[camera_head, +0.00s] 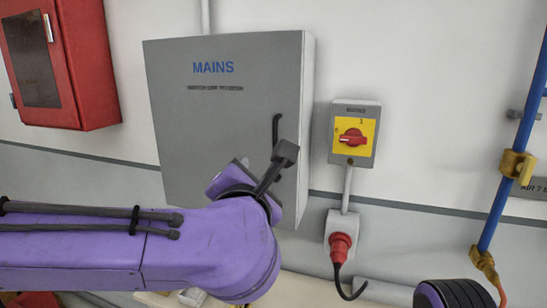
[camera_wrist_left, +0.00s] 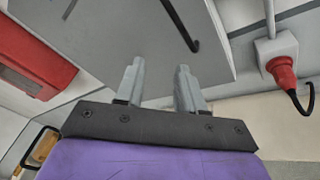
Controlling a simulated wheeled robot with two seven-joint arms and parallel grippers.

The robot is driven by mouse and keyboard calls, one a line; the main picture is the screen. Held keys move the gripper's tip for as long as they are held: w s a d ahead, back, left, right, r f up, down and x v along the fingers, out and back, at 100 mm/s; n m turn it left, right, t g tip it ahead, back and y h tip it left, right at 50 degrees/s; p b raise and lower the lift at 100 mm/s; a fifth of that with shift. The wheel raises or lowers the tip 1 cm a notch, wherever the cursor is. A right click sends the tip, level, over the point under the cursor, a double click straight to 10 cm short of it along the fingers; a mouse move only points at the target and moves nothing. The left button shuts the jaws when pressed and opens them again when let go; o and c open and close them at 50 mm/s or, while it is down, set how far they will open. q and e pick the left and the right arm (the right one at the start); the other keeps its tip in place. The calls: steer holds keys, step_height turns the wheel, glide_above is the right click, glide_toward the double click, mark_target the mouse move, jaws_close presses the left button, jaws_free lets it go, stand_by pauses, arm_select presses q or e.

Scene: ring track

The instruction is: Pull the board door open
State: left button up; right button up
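The grey board door (camera_head: 215,120), marked MAINS, is on a wall cabinet and looks shut. Its dark bar handle (camera_head: 276,128) stands near the right edge; the lower part is hidden behind my left wrist. In the left wrist view the handle (camera_wrist_left: 180,25) lies beyond the fingertips, its bent end above the right finger. My left gripper (camera_wrist_left: 157,74) is open, with two grey fingers apart and nothing between them. It is below the handle in the head view, where its fingers are hidden by my wrist. My right gripper does not show.
A yellow-faced box with a red rotary switch (camera_head: 353,136) is close right of the cabinet. Below it is a red plug (camera_head: 340,246) with a black cable. A red wall box (camera_head: 60,62) hangs at left. A blue pipe (camera_head: 512,150) runs down at right.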

arm_select(q)
steer(key=w+d+n+h+p, duration=0.2)
steer(key=w+d+n+p, duration=0.2)
steer(key=w+n, duration=0.3)
steer(key=shift+w+r+n+t+p, duration=0.4)
steer(key=shift+w+p, duration=0.1)
steer(key=shift+w, duration=0.75)
jaws_close()
